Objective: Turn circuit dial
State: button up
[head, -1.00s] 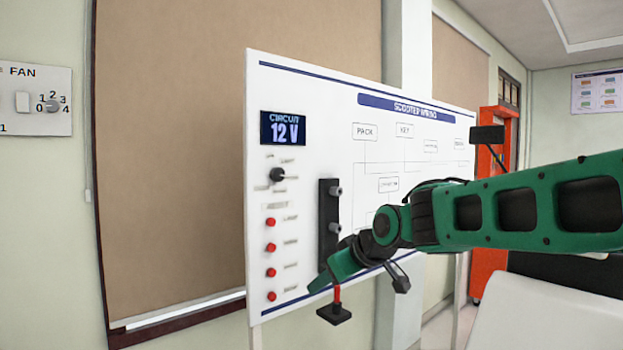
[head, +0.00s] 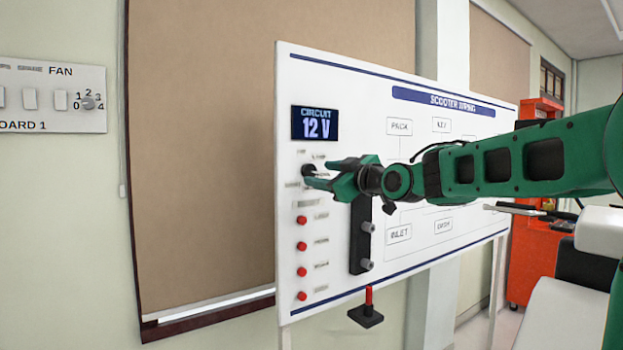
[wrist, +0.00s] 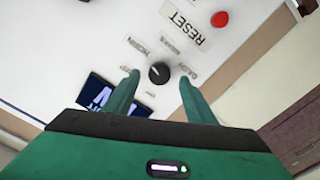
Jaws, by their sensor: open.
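The circuit dial is a small black knob with a white pointer mark; it shows in the wrist view (wrist: 159,73) between my two fingertips, with small labels around it. In the head view the dial (head: 309,170) is partly behind the fingers, below the blue circuit display (head: 316,123) reading 12 V. My green gripper (head: 312,174) is open, its fingers reaching toward the panel on either side of the dial. In the wrist view my gripper (wrist: 158,78) shows gaps between both fingers and the knob, so no grip on it is visible.
The white scooter wiring board (head: 400,80) carries several red buttons (head: 301,246) below the dial. A black block with grey knobs (head: 360,235) sits right of the buttons. A fan switch plate (head: 50,98) is on the left wall. A red cabinet (head: 530,240) stands behind right.

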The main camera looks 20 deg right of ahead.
aim_at(312, 173)
jog(key=shift+x, duration=1.8)
jog(key=shift+c, duration=0.5)
